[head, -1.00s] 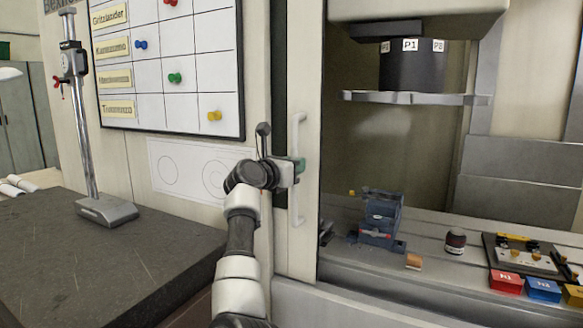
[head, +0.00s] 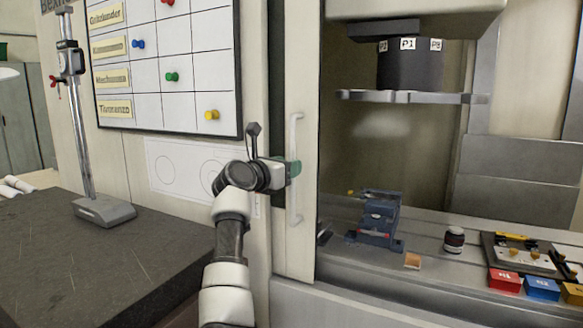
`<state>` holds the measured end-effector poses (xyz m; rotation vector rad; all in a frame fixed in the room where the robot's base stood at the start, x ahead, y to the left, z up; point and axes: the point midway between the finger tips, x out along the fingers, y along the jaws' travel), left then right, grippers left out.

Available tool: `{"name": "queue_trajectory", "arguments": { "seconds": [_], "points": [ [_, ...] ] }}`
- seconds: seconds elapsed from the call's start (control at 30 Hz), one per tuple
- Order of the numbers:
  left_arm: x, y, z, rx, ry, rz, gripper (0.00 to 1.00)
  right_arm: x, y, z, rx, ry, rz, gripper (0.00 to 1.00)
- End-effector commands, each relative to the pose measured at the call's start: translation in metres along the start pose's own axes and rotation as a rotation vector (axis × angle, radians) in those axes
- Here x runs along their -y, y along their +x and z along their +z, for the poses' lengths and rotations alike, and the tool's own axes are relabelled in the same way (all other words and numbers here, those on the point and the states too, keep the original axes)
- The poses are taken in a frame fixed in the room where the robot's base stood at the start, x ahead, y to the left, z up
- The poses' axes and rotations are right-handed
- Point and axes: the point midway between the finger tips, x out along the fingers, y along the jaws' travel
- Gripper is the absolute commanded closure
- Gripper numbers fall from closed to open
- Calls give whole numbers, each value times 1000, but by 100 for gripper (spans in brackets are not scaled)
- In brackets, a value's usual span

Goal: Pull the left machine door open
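The left machine door (head: 308,200) is a narrow beige panel left of the machine's opening. Its long upright white handle (head: 296,130) shows above and below my gripper. My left gripper (head: 291,168) is at the middle of the handle, with its green-tinted finger overlapping it in the head view. My wrist hides part of the fingers, so I cannot tell whether they are shut on the handle. My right gripper is not in view.
Right of the door the interior is visible, with a blue vise (head: 379,220), a dark jar (head: 454,240) and coloured bins (head: 504,281). A dark tool head (head: 410,65) hangs above. A dark slab (head: 100,260) with a height gauge (head: 104,210) stands left.

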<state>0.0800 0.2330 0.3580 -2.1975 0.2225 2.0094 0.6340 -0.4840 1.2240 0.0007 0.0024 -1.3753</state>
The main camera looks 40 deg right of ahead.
Motion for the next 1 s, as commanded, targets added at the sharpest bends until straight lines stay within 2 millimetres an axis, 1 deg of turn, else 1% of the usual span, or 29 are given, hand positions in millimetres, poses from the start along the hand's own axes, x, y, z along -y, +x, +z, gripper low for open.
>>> {"name": "queue_trajectory", "arguments": {
  "seconds": [0.03, 0.2, 0.3, 0.4, 0.5, 0.6, 1.0],
  "points": [
    [0, 5, 0, -1, 0, -1, 57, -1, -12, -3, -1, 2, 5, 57],
    [1, 13, 0, -2, -1, -2, 57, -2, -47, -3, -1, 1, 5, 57],
    [2, 16, 0, -2, -1, -3, 57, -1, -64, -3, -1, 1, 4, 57],
    [3, 18, 0, -2, -1, -4, 57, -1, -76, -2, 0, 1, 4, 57],
    [3, 18, 0, -3, -1, -4, 57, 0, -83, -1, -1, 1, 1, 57],
    [3, 18, 0, -3, -1, -4, 57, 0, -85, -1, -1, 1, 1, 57],
    [3, 18, 0, -3, -1, -4, 57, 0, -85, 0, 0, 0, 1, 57]
  ]
}}
